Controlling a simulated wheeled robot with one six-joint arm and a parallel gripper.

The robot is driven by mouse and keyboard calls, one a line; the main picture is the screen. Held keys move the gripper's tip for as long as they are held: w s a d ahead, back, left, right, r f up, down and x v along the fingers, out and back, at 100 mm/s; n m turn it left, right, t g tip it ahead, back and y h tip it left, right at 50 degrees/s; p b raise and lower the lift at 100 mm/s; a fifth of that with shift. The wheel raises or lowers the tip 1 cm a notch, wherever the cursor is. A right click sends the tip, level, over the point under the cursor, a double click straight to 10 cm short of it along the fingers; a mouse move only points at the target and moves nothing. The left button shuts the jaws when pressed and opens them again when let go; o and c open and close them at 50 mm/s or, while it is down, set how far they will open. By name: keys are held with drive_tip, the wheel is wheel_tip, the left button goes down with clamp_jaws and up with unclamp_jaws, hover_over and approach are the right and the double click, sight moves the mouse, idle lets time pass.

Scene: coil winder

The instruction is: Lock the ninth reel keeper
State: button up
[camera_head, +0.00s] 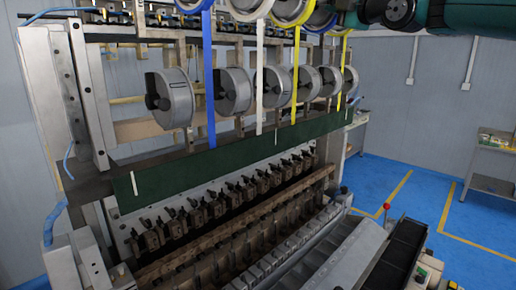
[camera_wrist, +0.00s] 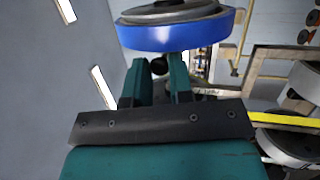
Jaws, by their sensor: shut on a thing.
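In the wrist view my gripper (camera_wrist: 160,64) has its two teal fingers on either side of a small black knob (camera_wrist: 158,66), which looks like a reel keeper. The fingers are shut on it. A reel with a blue band (camera_wrist: 178,34) is just beyond the fingertips and hides how the knob joins it. In the head view my teal arm comes in at the top right, close to the upper row of reels (camera_head: 292,10); the fingertips cannot be made out there. Which number this keeper has cannot be told.
Blue, white and yellow bands run down from the upper reels. Below hang several grey drums (camera_head: 235,92) over a dark green panel (camera_head: 235,160). In the wrist view a yellow band (camera_wrist: 285,120) and frame bars (camera_wrist: 265,60) are on the right.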

drive_tip(key=shift+s+d+b, duration=0.1)
drive_tip(key=shift+s+b, duration=0.05)
drive_tip(key=shift+b, duration=0.25)
drive_tip(key=shift+s+d+r+b, duration=0.1)
drive_tip(key=shift+s+d+b, duration=0.15)
drive_tip(key=shift+d+b, duration=0.1)
drive_tip(key=o, duration=0.5)
drive_tip(key=shift+o, duration=0.2)
